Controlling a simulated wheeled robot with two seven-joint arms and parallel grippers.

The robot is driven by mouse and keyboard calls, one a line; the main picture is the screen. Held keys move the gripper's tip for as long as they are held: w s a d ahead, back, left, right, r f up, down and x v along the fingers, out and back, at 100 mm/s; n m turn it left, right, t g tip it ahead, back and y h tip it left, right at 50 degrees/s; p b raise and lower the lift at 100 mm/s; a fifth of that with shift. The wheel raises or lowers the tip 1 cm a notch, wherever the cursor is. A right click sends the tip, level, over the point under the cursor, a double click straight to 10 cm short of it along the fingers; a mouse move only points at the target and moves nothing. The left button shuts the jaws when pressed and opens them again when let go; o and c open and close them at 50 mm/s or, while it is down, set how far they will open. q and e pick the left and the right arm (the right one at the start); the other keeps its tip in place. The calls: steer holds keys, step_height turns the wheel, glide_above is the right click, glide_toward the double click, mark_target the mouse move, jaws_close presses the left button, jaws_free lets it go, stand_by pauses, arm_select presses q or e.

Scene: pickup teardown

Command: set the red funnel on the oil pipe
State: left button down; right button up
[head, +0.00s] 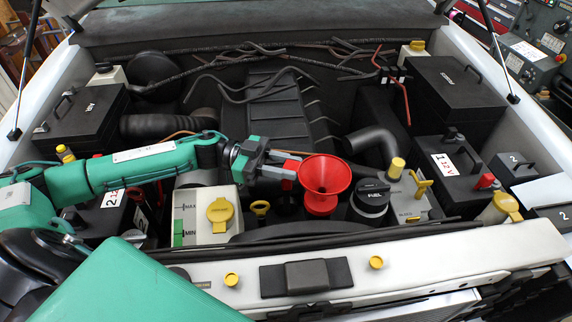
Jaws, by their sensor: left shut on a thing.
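The red funnel (326,176) is upright with its wide mouth up, at the front middle of the engine bay. My left gripper (287,168) reaches in from the left and is shut on the funnel's left side. The red lower part of the funnel shows below the cone, between a dark fitting on the left and the black FUEL cap (371,193) on the right. The oil pipe cannot be made out; it may be hidden under the funnel. I cannot tell whether the funnel rests on anything. My right gripper is not in view.
A battery (445,165) is to the right. The white front beam (440,257) runs along the front. A black corrugated hose (165,125) lies behind my arm.

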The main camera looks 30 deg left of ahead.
arm_select(q)
steer(key=shift+f, duration=0.4)
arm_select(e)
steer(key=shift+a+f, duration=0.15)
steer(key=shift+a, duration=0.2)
arm_select(q)
steer(key=shift+f+b, duration=0.4)
steer(key=shift+f, duration=0.2)
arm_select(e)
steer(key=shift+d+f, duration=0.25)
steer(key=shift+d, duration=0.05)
arm_select(q)
steer(key=c, duration=1)
jaws_free()
steer(key=shift+a+f, duration=0.1)
steer(key=shift+a, duration=0.1)
steer(key=a+b, duration=0.2)
steer(key=a, duration=0.2)
steer(key=s+a+b, duration=0.1)
steer(key=a+b, duration=0.1)
steer(key=a, duration=0.3)
steer(key=s+a+b, duration=0.1)
steer(key=a+b, duration=0.2)
steer(key=a, duration=0.1)
steer(key=shift+s+a+f, duration=0.15)
steer(key=shift+s, duration=0.05)
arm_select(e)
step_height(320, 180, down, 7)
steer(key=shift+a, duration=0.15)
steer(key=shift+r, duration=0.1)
